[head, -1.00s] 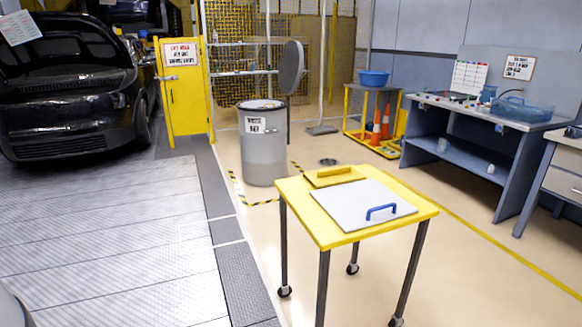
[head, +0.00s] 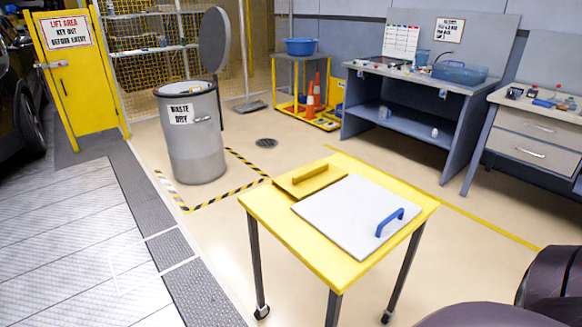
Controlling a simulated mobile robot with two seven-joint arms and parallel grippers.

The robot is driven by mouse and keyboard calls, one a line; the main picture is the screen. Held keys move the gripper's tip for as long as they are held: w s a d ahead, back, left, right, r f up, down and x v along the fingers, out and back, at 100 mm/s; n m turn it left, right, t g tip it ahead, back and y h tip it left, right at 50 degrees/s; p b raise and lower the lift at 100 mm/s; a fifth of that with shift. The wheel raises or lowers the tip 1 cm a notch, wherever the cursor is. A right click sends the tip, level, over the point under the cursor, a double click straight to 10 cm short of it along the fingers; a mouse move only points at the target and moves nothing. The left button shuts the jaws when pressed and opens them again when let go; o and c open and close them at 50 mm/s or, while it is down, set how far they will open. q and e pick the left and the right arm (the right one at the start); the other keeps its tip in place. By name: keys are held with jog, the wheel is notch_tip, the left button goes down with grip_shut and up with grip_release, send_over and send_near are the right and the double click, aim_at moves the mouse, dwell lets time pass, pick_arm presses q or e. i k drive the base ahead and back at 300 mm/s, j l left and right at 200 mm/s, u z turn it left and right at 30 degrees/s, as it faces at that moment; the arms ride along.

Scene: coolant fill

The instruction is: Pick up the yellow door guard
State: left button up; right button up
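A flat yellow plate (head: 304,188) with a yellow bar handle (head: 310,173) lies on a yellow-topped cart (head: 262,212); it looks like the door guard. It rests toward the far left part of the cart top. A pale grey panel (head: 345,210) with a blue handle (head: 389,221) lies close in front of it, to its right. Neither of my grippers shows in the head view. Dark rounded parts at the bottom right appear to be my own arm.
A grey "waste dry" bin (head: 194,145) with its lid raised stands behind left, by striped floor tape. A blue workbench (head: 410,118) and a drawer cabinet (head: 524,150) stand behind right. Open floor lies around the cart. A yellow gate (head: 80,85) is at far left.

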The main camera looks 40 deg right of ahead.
aim_at(303, 183)
jog(key=i, duration=2.6)
jog(key=i+z, duration=0.3)
jog(key=i, duration=0.15)
jog(key=i+j+z, duration=0.25)
jog(key=i, duration=0.15)
jog(key=z, duration=1.4)
